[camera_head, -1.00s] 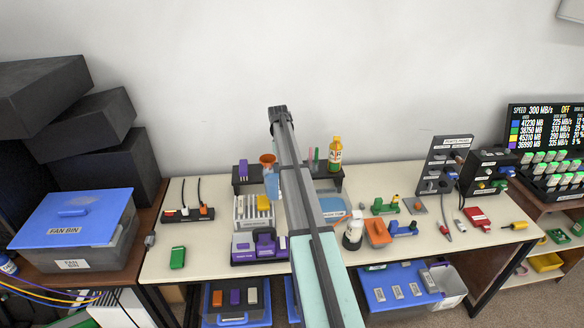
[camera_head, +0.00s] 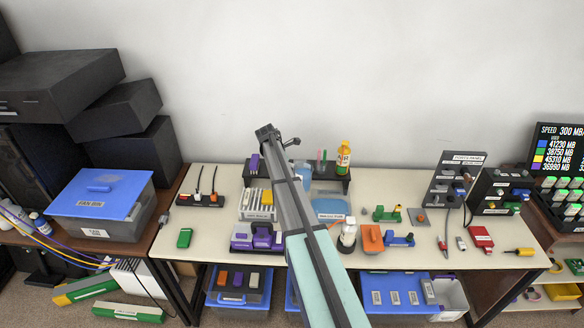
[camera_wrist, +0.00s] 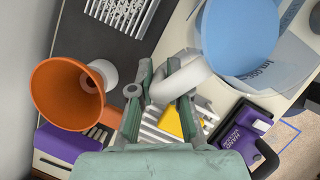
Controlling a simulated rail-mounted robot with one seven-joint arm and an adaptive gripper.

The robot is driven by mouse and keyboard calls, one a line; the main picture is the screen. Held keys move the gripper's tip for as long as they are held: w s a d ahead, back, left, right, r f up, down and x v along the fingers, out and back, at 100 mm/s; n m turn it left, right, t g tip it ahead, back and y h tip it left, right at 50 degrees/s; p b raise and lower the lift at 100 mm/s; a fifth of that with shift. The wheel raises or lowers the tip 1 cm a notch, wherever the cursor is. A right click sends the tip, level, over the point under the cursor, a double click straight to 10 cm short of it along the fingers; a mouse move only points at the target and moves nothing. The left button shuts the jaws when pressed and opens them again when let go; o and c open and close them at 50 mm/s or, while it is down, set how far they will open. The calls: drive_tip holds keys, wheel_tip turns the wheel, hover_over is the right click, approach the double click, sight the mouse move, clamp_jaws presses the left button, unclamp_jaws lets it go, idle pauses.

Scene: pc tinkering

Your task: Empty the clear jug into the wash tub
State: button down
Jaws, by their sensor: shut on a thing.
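The clear, bluish jug (camera_head: 304,178) shows just right of my arm in the head view, partly hidden by it. In the wrist view the jug (camera_wrist: 238,35) is at the upper right. My gripper (camera_wrist: 160,90) is shut on its whitish handle (camera_wrist: 182,80). The tub is partly behind the jug in the wrist view. I cannot tell the jug's exact tilt or its height above the tub.
An orange funnel (camera_wrist: 68,92) is left of my gripper in the wrist view.

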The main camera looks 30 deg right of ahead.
sight(297, 165)
drive_tip(key=shift+n, duration=0.3)
drive_tip(key=shift+s+d+r+t+y, duration=0.1)
drive_tip(key=shift+s+r+t+y, duration=0.25)
drive_tip(key=shift+r+t+y, duration=0.35)
drive_tip(key=r+t, duration=0.1)
drive_tip(key=s+d+r+t+y+b, duration=0.1)
drive_tip(key=s+r+t+y+b, duration=0.1)
drive_tip(key=r, duration=0.1)
drive_tip(key=shift+s+d+m+t, duration=0.1)
drive_tip(key=shift+d+m+t, duration=0.2)
drive_tip(key=shift+m, duration=0.1)
drive_tip(key=shift+s+d+f+t+b, duration=0.15)
drive_tip(key=shift+s+f+t+b, duration=0.25)
drive_tip(key=shift+f+b, duration=0.15)
drive_tip(key=shift+s+d+t+y+b, duration=0.25)
drive_tip(key=shift+t+y+b, duration=0.1)
drive_tip(key=shift+y, duration=0.15)
drive_tip(key=shift+w, duration=0.2)
drive_tip(key=shift+s+d+m+t+b, duration=0.2)
drive_tip(key=shift+m+t+b, duration=0.15)
drive_tip(key=shift+b, duration=0.35)
drive_tip(key=shift+s+d+r+t+y+b, duration=0.1)
drive_tip(key=shift+s+d+t+y+b, duration=0.35)
drive_tip(key=shift+b, duration=1.2)
